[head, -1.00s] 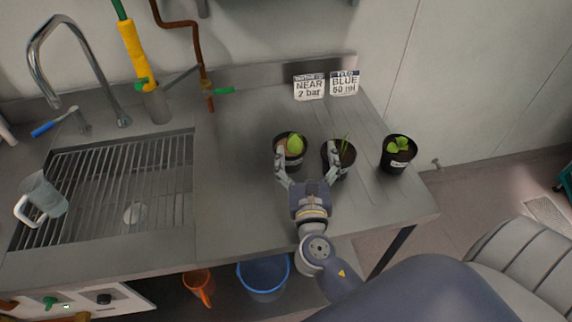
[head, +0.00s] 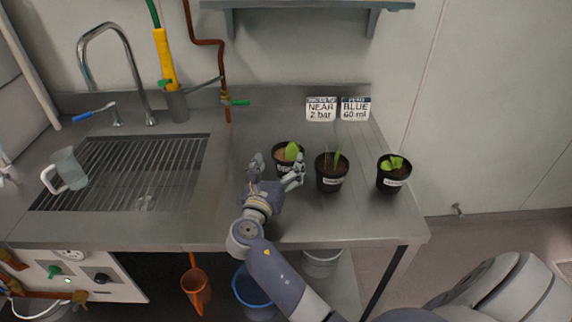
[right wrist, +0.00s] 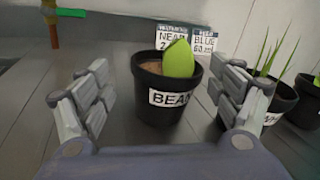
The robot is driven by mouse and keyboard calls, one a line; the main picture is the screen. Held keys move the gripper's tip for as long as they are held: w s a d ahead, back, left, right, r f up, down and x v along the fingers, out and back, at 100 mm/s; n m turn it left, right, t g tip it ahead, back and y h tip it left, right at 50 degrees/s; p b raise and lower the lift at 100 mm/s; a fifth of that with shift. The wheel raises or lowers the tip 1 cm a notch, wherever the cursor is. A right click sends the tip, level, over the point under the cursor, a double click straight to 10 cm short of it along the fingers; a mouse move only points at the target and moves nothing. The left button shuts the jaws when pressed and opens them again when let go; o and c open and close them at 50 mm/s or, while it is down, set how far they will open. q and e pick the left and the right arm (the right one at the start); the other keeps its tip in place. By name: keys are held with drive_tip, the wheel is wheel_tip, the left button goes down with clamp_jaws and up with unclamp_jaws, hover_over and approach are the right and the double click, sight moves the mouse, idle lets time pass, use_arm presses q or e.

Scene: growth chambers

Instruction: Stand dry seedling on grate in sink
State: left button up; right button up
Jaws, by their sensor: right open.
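A black pot with a broad green leaf (head: 291,153) stands on the steel counter, leftmost of three; its soil looks light brown. Its label reads "BEAN", partly cut off, in the right wrist view (right wrist: 168,103). My right gripper (head: 276,166) is open and empty in front of this pot. In the right wrist view the pot shows between the spread fingers (right wrist: 165,98), a little beyond the tips, and I see no contact. The sink grate (head: 120,172) lies at the left of the counter. My left gripper is out of view.
A pot with spiky leaves (head: 331,172) and a leafy pot (head: 393,173) stand to the right. A clear jug (head: 68,169) stands on the grate's left part. A tap (head: 88,68) rises behind the sink. Signs (head: 321,109) stand at the back. Counter between sink and pots is clear.

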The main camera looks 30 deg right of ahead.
sight(285, 152)
drive_tip(key=shift+w+d, duration=0.15)
drive_tip(key=shift+d, duration=0.1)
drive_tip(key=shift+w+d+r, duration=0.15)
drive_tip(key=shift+d, duration=0.05)
drive_tip(key=x, duration=0.4)
drive_tip(key=shift+w+d, duration=0.2)
drive_tip(key=shift+d, duration=0.1)
drive_tip(key=c, duration=1)
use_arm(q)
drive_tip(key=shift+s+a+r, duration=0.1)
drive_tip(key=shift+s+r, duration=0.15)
use_arm(e)
drive_tip(key=shift+c, duration=0.8)
